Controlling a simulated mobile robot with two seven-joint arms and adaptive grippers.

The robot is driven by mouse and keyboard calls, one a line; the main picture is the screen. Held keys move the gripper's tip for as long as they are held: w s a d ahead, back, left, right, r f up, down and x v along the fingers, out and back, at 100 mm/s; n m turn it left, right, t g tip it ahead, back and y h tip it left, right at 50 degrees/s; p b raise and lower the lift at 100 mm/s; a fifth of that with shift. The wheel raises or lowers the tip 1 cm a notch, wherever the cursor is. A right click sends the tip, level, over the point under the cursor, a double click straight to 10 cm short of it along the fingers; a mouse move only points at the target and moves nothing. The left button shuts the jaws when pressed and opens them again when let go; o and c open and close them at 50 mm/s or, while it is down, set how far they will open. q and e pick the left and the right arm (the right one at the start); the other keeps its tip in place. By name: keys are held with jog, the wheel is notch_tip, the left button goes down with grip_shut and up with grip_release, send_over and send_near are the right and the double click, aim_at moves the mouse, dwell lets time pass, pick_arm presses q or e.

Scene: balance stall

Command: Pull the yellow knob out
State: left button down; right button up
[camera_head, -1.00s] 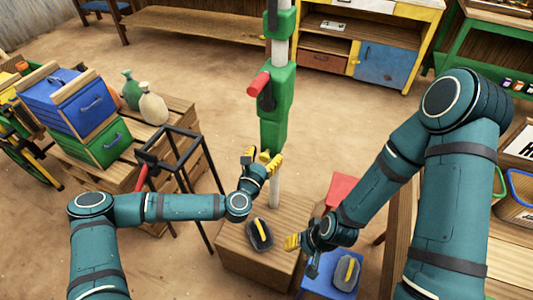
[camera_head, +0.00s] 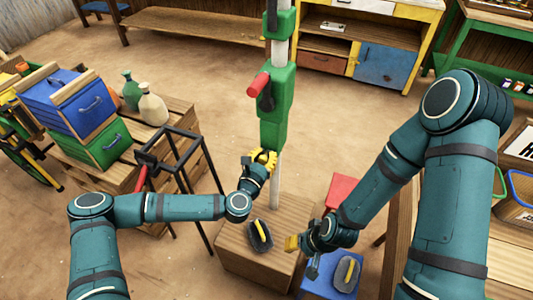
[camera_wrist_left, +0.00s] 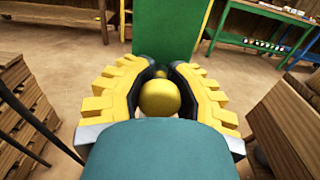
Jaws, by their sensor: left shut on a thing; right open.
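The yellow knob (camera_wrist_left: 160,97) is a round ball between the two yellow fingers of my left gripper (camera_wrist_left: 160,80) in the left wrist view. My left gripper is shut on it. In the head view my left gripper (camera_head: 263,157) is at the lower end of the green housing (camera_head: 274,120) on the pale post, and its fingers hide the knob there.
A red handle (camera_head: 259,84) sticks out of the green housing above my left gripper. A wooden box (camera_head: 262,270) with a grey, yellow-handled weight (camera_head: 260,235) stands below. A blue stand (camera_head: 322,284) holds a similar weight (camera_head: 347,272). A black frame (camera_head: 180,165) stands left.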

pick_arm(q)
jog(key=shift+v, duration=1.25)
jog(key=c, duration=0.6)
grip_release()
jog(key=shift+s+a, duration=0.1)
jog(key=v, duration=1.2)
